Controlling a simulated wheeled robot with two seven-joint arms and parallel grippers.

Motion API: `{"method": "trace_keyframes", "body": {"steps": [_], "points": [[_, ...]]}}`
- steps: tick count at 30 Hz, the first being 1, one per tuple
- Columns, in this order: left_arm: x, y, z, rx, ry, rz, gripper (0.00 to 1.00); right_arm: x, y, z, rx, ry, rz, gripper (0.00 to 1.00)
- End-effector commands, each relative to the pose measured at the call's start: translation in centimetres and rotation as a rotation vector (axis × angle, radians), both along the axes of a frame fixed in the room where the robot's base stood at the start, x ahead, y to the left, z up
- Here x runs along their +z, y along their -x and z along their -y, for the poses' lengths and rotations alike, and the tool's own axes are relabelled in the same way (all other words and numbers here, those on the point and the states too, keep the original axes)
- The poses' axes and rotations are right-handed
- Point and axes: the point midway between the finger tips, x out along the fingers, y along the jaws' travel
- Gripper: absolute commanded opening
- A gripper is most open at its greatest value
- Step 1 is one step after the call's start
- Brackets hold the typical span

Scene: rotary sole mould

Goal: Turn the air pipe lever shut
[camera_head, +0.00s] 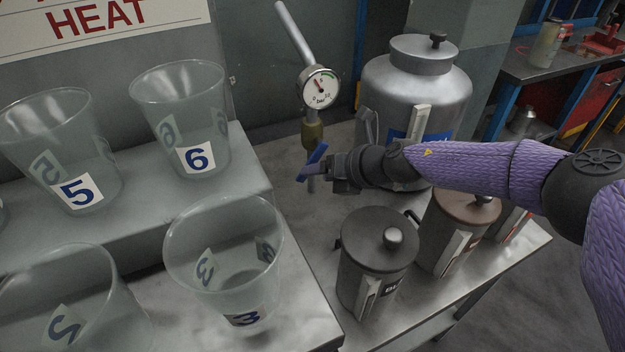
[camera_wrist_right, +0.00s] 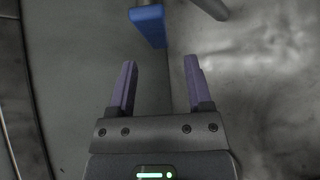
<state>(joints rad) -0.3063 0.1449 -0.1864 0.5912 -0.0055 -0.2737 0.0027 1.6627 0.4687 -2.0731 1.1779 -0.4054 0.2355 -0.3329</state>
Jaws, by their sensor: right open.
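The air pipe (camera_head: 294,32) comes down the wall to a round pressure gauge (camera_head: 319,88) and a brass-coloured valve body (camera_head: 312,134). A blue lever (camera_head: 318,152) sits just below the valve body. My right gripper (camera_head: 314,172) is at the lever in the head view, partly overlapping it. In the right wrist view the blue lever (camera_wrist_right: 148,26) lies beyond the fingertips, nearer the left finger. The right gripper (camera_wrist_right: 160,64) is open, with nothing between its purple fingers. My left gripper is not in view.
A large metal canister (camera_head: 416,88) stands behind my right forearm. A dark lidded pot (camera_head: 376,255) and a brown-lidded pot (camera_head: 458,228) stand below it. Numbered clear buckets, including bucket 6 (camera_head: 183,120) and bucket 3 (camera_head: 224,265), fill the stepped bench at left.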

Motion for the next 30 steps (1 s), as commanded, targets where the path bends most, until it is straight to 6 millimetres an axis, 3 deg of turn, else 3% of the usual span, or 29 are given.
{"method": "trace_keyframes", "body": {"steps": [1,6,17,26,30], "points": [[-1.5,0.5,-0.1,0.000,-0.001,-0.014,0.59,-1.7,-0.6,-0.8,0.001,0.000,-0.003,0.65],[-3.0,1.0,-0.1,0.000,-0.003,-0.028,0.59,-2.8,-1.8,-2.4,0.001,0.000,-0.004,0.65],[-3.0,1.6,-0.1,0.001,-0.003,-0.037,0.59,-2.5,-2.2,-2.9,-0.001,-0.001,0.000,0.65],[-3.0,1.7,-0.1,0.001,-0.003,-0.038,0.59,-2.5,-2.2,-2.8,-0.001,0.000,-0.001,0.01],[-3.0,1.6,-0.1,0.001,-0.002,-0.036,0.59,-2.5,-2.2,-2.8,-0.001,-0.001,-0.001,0.00]]}}
